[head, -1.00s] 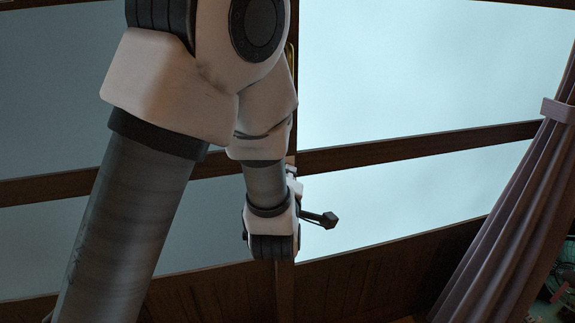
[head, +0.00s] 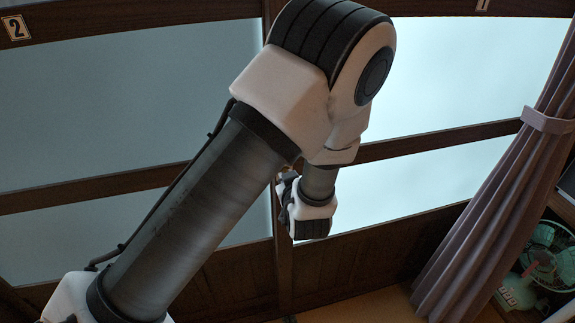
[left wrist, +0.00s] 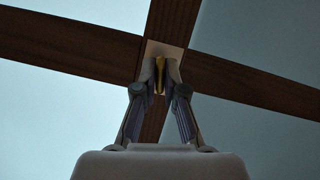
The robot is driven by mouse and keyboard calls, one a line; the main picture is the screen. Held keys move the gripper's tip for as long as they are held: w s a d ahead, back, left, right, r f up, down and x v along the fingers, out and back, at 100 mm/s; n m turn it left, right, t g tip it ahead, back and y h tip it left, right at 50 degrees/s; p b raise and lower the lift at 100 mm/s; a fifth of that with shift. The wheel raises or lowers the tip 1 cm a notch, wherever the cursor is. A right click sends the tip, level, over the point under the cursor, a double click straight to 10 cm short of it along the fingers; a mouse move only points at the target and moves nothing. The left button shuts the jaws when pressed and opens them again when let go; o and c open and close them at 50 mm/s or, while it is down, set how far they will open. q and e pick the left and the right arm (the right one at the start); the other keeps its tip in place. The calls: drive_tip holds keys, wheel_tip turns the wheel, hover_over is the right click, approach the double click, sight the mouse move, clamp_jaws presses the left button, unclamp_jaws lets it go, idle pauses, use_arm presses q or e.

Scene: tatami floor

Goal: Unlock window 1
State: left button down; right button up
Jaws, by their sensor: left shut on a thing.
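Window 1 (head: 460,75), a pale frosted pane in a dark wooden frame, fills the right of the head view. Its number plate (head: 483,5) is partly cut off at the top edge. In the left wrist view, a small brass lock piece (left wrist: 159,82) sits on a light plate where the wooden bars cross. My left gripper (left wrist: 160,73) is shut on this brass piece, a finger on each side. In the head view my left arm reaches to the post between the windows, and its fingertips cannot be made out. My right gripper is in no view.
Window 2 (head: 110,100), with its number plate (head: 15,27), is on the left. A mauve curtain (head: 500,200) hangs at the right, and a green fan (head: 535,265) stands beyond it. A strip of floor (head: 370,303) shows clear below the windows.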

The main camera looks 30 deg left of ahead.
use_arm(q)
drive_tip(key=shift+w+m+g+y+p, duration=0.1)
drive_tip(key=shift+m+g+y+p, duration=0.4)
drive_tip(key=shift+m+p, duration=0.6)
drive_tip(key=c, duration=1.3)
unclamp_jaws()
drive_tip(key=shift+o, duration=0.2)
wheel_tip(320, 180, up, 10)
